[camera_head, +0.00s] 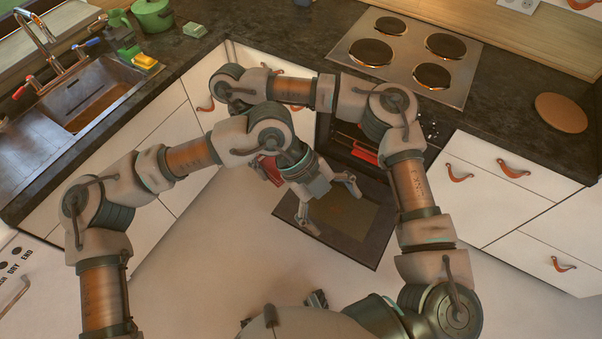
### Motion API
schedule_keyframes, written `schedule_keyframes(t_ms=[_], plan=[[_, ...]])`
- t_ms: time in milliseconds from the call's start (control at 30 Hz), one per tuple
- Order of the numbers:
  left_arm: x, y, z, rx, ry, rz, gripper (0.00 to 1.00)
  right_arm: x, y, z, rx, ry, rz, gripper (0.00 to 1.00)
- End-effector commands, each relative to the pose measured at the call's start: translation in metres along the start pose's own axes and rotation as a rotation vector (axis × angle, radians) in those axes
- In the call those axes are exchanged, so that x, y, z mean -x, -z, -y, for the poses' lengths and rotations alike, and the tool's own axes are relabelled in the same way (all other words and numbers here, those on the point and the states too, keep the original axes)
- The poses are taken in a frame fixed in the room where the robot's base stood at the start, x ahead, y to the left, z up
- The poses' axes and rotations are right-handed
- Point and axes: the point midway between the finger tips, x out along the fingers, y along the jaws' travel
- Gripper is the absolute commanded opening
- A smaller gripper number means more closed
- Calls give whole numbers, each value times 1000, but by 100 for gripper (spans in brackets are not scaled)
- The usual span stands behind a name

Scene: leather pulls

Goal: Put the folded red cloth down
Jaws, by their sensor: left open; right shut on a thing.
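The folded red cloth (272,171) shows as a small red patch below my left wrist, partly covered by my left arm. My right gripper is largely hidden behind that arm; it is shut on the cloth, and the grip itself is not clear. The cloth appears to be held in front of the white cabinets, left of the open oven. My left gripper (336,208) is open and empty, its fingers spread above the lowered oven door (362,225).
A red object (364,151) shows in the open oven. The worktop holds a hob (405,55), a round brown board (560,113), a sink (85,97), a green pot (153,15) and a yellow sponge (145,61). Dark worktop (490,125) right of the hob is clear.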

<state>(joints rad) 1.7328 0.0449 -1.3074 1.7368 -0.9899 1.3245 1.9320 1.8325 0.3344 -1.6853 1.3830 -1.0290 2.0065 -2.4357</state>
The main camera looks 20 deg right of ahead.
Motion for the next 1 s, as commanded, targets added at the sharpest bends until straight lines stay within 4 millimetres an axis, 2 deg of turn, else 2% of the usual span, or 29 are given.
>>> schedule_keyframes(t_ms=[33,200,400,567,700,800,1000], plan=[[-11,4,1,-29,-37,6,97,0,0,0,0,0,0,34],[-38,6,0,-101,-166,99,97,0,-1,0,0,0,-1,34],[-41,-26,-6,-35,-283,439,97,1,0,2,0,-1,0,34],[-25,-56,-9,37,-338,755,97,1,0,2,0,-2,1,34],[2,-80,-7,105,-352,1066,97,1,0,1,0,-1,0,34],[23,-90,-5,143,-340,1245,97,0,0,0,0,0,0,34],[40,-103,-4,174,-322,1382,97,0,0,0,0,0,0,34]])
